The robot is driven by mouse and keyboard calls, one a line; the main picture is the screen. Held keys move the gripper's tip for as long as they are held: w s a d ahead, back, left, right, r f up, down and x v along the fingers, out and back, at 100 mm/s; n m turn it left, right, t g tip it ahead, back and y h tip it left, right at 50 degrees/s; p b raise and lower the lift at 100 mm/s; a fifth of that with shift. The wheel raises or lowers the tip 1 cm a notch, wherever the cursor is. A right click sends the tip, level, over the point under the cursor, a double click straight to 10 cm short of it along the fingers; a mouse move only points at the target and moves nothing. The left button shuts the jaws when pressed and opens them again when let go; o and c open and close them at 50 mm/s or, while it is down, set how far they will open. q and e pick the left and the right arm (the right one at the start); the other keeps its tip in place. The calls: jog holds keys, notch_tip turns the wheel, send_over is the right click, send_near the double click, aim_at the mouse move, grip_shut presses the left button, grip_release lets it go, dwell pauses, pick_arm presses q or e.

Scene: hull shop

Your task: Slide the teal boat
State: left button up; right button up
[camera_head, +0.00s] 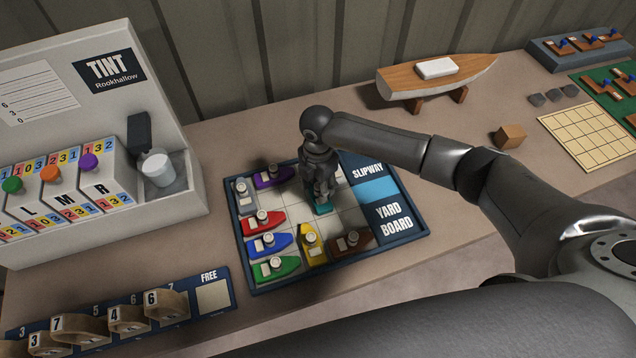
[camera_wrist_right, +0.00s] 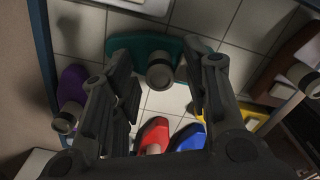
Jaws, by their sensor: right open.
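The teal boat (camera_head: 323,209) sits on the yard board (camera_head: 262,287), mostly hidden under my right gripper (camera_head: 319,192) in the head view. In the right wrist view the teal boat (camera_wrist_right: 140,45) lies crosswise at the fingertips, with a round grey post (camera_wrist_right: 160,72) standing on it. My right gripper (camera_wrist_right: 165,68) is open, with one finger on each side of the post. I cannot tell whether the fingers touch it. The blue slipway strip (camera_head: 378,190) is at the board's right side. My left gripper is not in view.
Purple (camera_head: 268,178), grey, red (camera_head: 262,222), blue (camera_head: 268,244), green (camera_head: 275,267), yellow (camera_head: 312,243) and brown (camera_head: 350,243) boats share the board. Bare pale cells lie around the teal boat. A tint station (camera_head: 190,205) stands left; a wooden model boat (camera_head: 440,75) is behind.

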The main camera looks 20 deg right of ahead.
jog(key=shift+f, duration=0.3)
jog(key=shift+c, duration=0.5)
jog(key=c, duration=0.5)
grip_shut()
jog(key=shift+w+f+b, duration=0.2)
jog(key=shift+w+b, duration=0.2)
jog(key=shift+b, duration=0.15)
jog(key=w+b, duration=0.2)
jog(key=w, duration=0.1)
jog(key=shift+w+b, duration=0.15)
jog(key=shift+b, duration=0.25)
jog(key=w, duration=0.2)
jog(key=shift+w+a+r+b, duration=0.1)
jog(key=shift+w+r+b, duration=0.05)
jog(key=shift+w+b, duration=0.2)
jog(key=shift+r, duration=0.1)
jog(key=o, duration=0.6)
grip_release()
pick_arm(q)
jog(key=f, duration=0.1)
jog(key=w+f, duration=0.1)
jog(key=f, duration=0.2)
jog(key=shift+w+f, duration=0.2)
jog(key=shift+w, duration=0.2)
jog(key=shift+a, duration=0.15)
pick_arm(e)
jog(key=shift+s, duration=0.1)
